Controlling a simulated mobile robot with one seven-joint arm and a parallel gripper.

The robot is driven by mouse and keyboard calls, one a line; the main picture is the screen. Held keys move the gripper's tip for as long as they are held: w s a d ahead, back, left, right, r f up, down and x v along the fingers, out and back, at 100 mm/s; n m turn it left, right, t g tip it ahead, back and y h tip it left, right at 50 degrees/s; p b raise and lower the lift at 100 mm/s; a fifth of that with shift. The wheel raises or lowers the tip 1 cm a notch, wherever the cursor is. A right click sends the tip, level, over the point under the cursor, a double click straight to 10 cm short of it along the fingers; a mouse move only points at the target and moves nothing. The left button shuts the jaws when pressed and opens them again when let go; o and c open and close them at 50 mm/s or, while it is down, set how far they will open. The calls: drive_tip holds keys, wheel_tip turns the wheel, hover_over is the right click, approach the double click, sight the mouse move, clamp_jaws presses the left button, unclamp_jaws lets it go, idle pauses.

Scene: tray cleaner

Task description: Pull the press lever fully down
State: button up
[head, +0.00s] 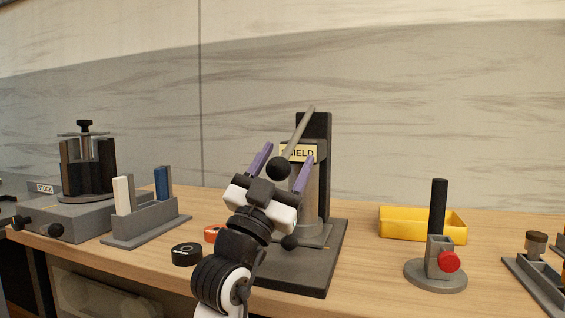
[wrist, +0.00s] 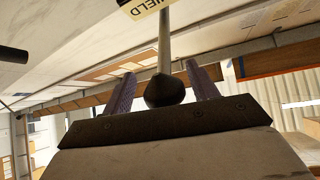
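The press (head: 315,130) is a dark column on a dark base plate, with a yellow "SHIELD" label (head: 299,152). Its lever is a grey rod (head: 301,128) that slants from the upper right down to a black ball knob (head: 279,168). In the wrist view the knob (wrist: 165,90) sits between the two purple fingers, with the rod (wrist: 164,40) running away from it. My gripper (head: 284,160) is open around the knob, and a gap shows on each side of it in the wrist view.
A black round puck (head: 186,254) and an orange part (head: 212,234) lie left of the press base. A rack with white and blue pieces (head: 146,222) stands further left. A yellow bin (head: 402,222) and a stand with a red knob (head: 436,274) are at the right.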

drive_tip(key=shift+a+r, duration=0.1)
drive_tip(key=b+v, duration=0.2)
drive_tip(key=v, duration=1.2)
drive_tip(key=shift+b, duration=0.3)
